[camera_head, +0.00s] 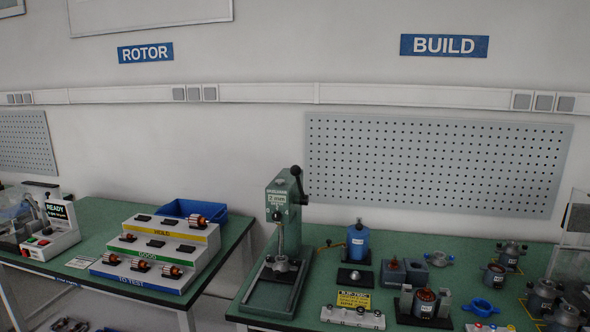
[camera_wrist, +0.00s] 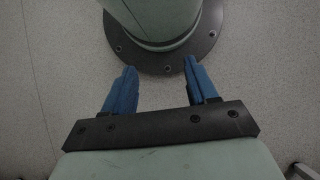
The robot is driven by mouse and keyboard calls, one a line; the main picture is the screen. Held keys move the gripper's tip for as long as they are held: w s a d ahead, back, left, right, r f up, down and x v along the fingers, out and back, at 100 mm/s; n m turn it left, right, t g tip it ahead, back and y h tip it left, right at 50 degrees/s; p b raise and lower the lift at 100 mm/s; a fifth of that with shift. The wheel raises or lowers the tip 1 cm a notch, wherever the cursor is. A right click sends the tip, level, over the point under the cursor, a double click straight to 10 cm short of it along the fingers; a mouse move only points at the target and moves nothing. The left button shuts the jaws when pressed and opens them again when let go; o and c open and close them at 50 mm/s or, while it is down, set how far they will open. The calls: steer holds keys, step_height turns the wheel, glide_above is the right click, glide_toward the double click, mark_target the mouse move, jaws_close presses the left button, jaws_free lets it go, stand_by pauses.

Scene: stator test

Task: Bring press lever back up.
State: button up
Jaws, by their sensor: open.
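The green arbor press (camera_head: 281,225) stands at the left end of the right-hand green bench. Its press lever (camera_head: 300,184) is on the right side of the press head, with a black knob at its upper end. The lever appears to point upward from its hub, leaning slightly left. The ram hangs over a small metal fixture on the press base. My gripper (camera_wrist: 160,68) shows only in the wrist view. Its two blue fingers are apart with nothing between them. It points down toward the floor near my own base, away from the press.
A blue cylinder (camera_head: 358,241) stands right of the press. Several stators, a black fixture (camera_head: 424,307) and a yellow label (camera_head: 354,299) occupy the right bench. The left bench holds a stepped rotor rack (camera_head: 155,258) and a blue bin (camera_head: 216,224). A gap separates the benches.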

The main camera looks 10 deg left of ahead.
stand_by(0.4)
steer(key=w+r+h, duration=0.1)
steer(key=w+r, duration=0.2)
steer(key=w, duration=0.7)
step_height(320, 180, up, 91)
steer(key=m+t+y, duration=0.2)
steer(key=t, duration=1)
glide_above(297, 178)
steer(key=s, duration=0.5)
steer(key=x, duration=0.9)
steer(key=d+x, duration=0.1)
steer(key=x, duration=0.3)
steer(key=shift+s+f, duration=0.25)
steer(key=shift+f, duration=0.1)
